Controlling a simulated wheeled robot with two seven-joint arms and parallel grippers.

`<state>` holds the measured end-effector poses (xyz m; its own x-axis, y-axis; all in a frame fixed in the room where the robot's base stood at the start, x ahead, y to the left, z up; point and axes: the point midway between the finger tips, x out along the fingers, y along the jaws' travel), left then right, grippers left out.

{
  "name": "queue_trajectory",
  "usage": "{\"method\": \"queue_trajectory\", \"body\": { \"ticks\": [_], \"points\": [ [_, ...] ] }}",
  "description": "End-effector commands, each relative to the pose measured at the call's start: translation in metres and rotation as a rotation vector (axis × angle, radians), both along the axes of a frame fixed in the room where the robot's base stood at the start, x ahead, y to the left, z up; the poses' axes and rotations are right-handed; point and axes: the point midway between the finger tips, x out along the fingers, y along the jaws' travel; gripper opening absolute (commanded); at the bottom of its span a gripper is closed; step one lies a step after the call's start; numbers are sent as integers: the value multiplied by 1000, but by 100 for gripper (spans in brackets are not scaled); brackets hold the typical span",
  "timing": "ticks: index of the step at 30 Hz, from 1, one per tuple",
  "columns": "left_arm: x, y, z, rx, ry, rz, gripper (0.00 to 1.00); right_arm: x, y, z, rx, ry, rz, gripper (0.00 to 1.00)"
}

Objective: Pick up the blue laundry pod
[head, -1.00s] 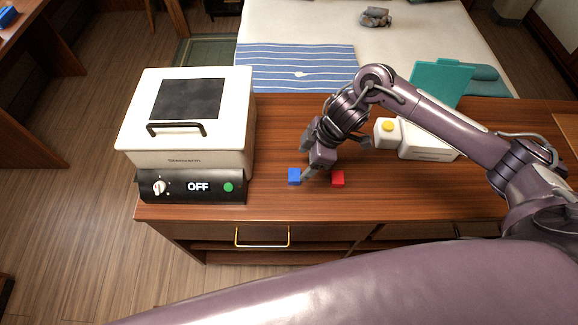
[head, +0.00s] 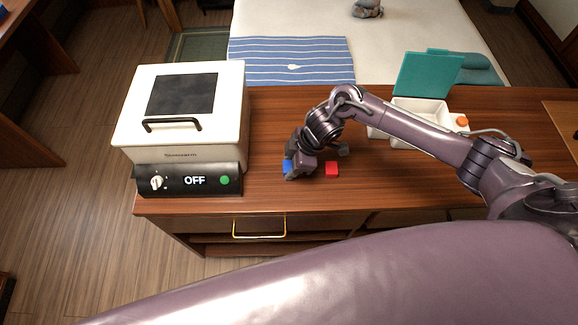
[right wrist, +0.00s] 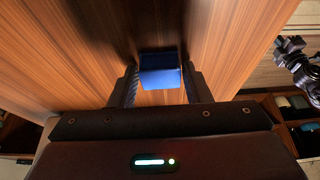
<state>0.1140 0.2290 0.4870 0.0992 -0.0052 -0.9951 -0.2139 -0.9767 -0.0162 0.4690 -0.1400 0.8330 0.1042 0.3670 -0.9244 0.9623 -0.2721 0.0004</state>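The blue laundry pod (head: 287,167) is a small blue cube on the wooden counter, partly covered by my right gripper (head: 291,174) in the head view. In the right wrist view the blue pod (right wrist: 160,70) lies between the two fingers of my right gripper (right wrist: 160,84). The fingers stand apart, one on each side of it, with little gap; firm contact does not show. The pod appears to rest on the counter. My left gripper is not in view.
A red cube (head: 332,169) lies just right of my right gripper. A white appliance (head: 178,146) reading OFF stands at the left. A white open box (head: 407,109) with a teal lid (head: 428,76) stands at the back right. The counter front (head: 330,199) is clear.

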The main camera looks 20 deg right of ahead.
Motion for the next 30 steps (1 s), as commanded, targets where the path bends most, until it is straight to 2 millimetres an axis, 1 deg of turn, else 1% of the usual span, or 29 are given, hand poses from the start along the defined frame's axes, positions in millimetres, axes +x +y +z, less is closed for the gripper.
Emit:
{"method": "queue_trajectory", "body": {
  "ticks": [1, 5, 6, 14, 19, 23, 26, 30],
  "points": [
    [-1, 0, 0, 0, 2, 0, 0, 0, 0, 0, 0, 0, 0, 37],
    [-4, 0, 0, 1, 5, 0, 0, 0, 0, 0, 0, 0, 0, 20],
    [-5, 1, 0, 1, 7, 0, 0, 0, 0, 0, 0, 0, 0, 18],
    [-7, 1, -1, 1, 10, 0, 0, 0, 0, 2, 1, 0, 0, 18],
    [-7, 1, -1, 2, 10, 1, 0, 1, 0, 14, 1, -2, 1, 18],
    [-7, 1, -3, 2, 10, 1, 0, 1, 0, 36, 1, -6, 2, 18],
    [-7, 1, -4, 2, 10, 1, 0, 2, 0, 61, 2, -9, 3, 18],
    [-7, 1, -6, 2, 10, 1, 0, 2, 0, 104, 2, -9, 3, 18]
  ]
}}
